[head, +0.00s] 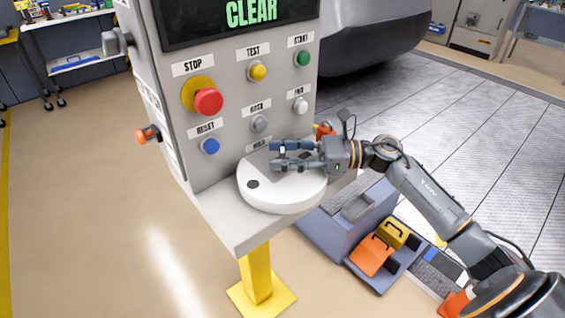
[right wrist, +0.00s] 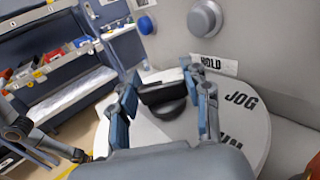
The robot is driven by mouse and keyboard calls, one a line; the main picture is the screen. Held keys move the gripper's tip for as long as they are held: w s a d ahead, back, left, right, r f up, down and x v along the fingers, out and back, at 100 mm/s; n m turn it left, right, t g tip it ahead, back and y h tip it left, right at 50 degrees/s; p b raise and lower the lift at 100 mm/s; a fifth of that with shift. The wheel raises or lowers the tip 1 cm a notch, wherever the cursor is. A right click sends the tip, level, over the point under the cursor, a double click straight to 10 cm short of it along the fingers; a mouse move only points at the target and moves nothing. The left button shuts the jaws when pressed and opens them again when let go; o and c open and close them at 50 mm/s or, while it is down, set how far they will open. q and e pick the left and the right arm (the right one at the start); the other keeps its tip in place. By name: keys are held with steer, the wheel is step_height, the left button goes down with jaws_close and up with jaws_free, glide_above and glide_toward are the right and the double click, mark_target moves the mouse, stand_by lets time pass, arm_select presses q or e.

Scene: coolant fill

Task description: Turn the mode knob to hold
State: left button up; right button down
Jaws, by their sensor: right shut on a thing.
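The mode knob (right wrist: 165,97) is a dark bar-shaped handle on a round base, standing on a white round dial plate (head: 283,195). My right gripper (head: 282,155) reaches over the plate from the right. Its two fingers (right wrist: 166,105) are shut on the knob, one on each side. In the head view the fingers largely hide the knob. I cannot tell which label the knob points to.
The grey panel carries a red stop button (head: 208,102), a blue reset button (head: 210,146), a yellow test button (head: 257,71) and other buttons close above the dial. A screen above reads CLEAR. An open bin (head: 375,255) with orange and yellow items stands below right.

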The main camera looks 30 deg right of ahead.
stand_by(0.4)
steer(key=c, duration=0.6)
jaws_free()
steer(key=shift+r, duration=0.1)
step_height(320, 180, up, 10)
steer(key=shift+f, duration=0.1)
steer(key=shift+c, duration=0.4)
